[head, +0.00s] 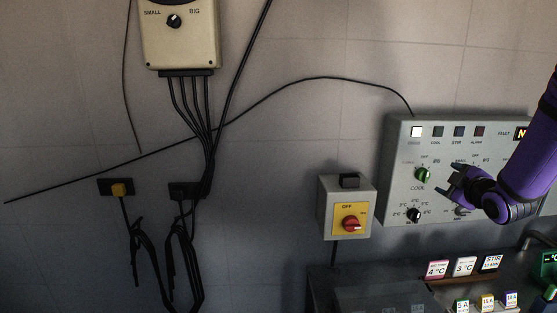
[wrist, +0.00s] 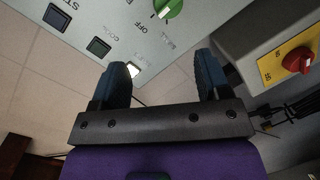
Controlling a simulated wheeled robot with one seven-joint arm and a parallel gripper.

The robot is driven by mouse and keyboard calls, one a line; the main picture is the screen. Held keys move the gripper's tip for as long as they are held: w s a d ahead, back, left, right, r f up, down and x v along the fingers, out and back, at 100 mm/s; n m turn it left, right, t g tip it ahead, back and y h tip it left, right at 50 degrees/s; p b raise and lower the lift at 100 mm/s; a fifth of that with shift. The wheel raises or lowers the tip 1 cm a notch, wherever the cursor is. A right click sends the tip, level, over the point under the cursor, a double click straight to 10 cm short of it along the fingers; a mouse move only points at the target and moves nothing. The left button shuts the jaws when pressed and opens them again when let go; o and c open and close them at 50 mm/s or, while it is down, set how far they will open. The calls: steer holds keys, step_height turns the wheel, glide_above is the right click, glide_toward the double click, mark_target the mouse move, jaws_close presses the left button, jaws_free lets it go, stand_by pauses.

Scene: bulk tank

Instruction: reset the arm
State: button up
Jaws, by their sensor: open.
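My gripper (head: 457,184) is at the end of my purple arm, in front of the grey control panel (head: 397,145) on the right in the head view. In the wrist view my gripper (wrist: 164,78) shows two dark fingers spread apart with nothing between them. The panel (wrist: 125,30) fills the upper left there, with its green knob (wrist: 168,8) beyond the fingertips. In the head view the green knob (head: 423,174) is left of my gripper, and a black knob (head: 414,215) is below it. My arm hides the panel's right part.
A grey switch box (head: 328,210) with a red rotary switch (head: 352,224) on a yellow plate is left of the panel. A beige SMALL/BIG box (head: 180,45) with hanging cables is on the wall. Labelled blocks (head: 464,266) stand on the dark surface below.

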steer(key=s+a+r+m+g+h, duration=0.2)
steer(key=s+a+r+m+g, duration=0.3)
steer(key=s+a+r+m, duration=0.45)
steer(key=s+a+m+g+y, duration=0.1)
steer(key=s+a+g, duration=0.2)
steer(key=s, duration=0.9)
steer(key=s+a+r+m+g+y, duration=0.1)
steer(key=s+a, duration=0.4)
steer(key=s, duration=0.7)
steer(key=shift+a+g, duration=0.15)
steer(key=shift+g, duration=0.75)
steer(key=shift+o, duration=0.4)
steer(key=shift+r, duration=0.1)
